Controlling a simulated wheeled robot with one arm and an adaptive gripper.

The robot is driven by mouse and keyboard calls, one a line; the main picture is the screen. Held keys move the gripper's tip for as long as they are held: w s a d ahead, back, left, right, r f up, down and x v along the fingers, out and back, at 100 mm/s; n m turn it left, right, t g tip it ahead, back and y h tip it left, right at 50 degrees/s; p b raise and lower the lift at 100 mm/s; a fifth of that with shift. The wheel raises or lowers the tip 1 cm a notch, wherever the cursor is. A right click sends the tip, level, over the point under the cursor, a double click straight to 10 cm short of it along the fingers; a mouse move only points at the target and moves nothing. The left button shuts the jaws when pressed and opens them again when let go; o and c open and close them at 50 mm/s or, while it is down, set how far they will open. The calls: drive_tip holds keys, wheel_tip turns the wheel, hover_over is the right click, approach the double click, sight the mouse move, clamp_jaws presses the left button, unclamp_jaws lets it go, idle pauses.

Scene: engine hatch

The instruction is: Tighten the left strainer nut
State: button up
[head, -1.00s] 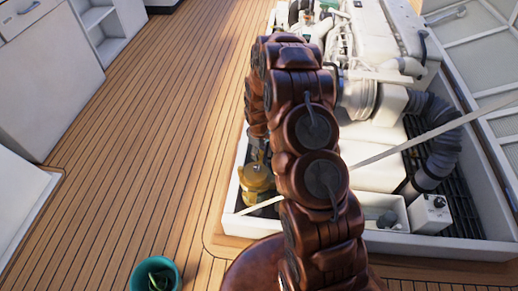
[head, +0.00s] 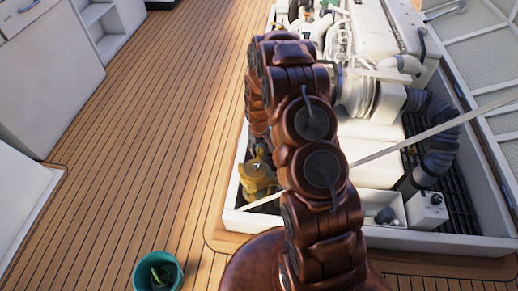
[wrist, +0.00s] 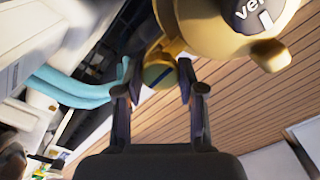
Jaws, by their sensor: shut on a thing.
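The brass strainer (head: 257,177) stands in the near left corner of the engine hatch. In the wrist view its large round brass body (wrist: 215,22), with part of a printed label, fills the top. My gripper (wrist: 157,80) has a finger on either side of a small brass strainer nut (wrist: 160,74) with a dark line across its face, and is shut on it. Another brass knob (wrist: 271,55) sticks out on the right of the body. In the head view my arm hides my gripper and the nut, so I cannot confirm there which nut this is.
The white hatch rim (head: 238,172) runs close beside the strainer. A light-blue hose (wrist: 75,88) lies to the left of the gripper in the wrist view. The white engine (head: 395,45) is behind. A teal bucket (head: 157,272) stands on the open deck.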

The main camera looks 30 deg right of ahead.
sight(259, 150)
drive_tip(key=shift+s, duration=0.1)
drive_tip(key=o, duration=1.1)
drive_tip(key=shift+o, duration=0.2)
wheel_tip(259, 150, up, 12)
idle(0.4)
